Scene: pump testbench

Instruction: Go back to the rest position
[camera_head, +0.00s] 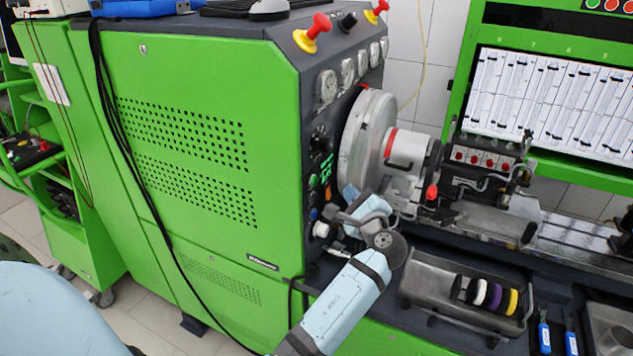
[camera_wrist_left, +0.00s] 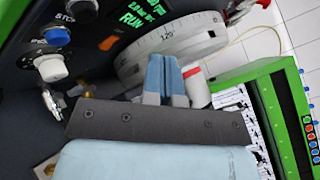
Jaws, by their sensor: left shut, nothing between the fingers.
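My left gripper (camera_head: 350,194) is at the front control panel of the green pump testbench (camera_head: 210,130), its arm coming up from the bottom of the head view. In the left wrist view its blue fingers (camera_wrist_left: 166,76) are together with nothing between them. They point toward the large graduated disc (camera_wrist_left: 160,50), which also shows in the head view (camera_head: 366,140). A white knob (camera_wrist_left: 51,68) and a blue button (camera_wrist_left: 56,37) sit on the panel to the left of the fingers. Contact with the panel cannot be told. My right gripper is not in view.
A metal tray (camera_head: 425,290) with several coloured rings lies right of my left forearm. Red knobs (camera_head: 312,33) and gauges top the panel. A green frame with glass tubes (camera_head: 550,100) stands at the right. Black cables (camera_head: 115,130) hang down the bench side.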

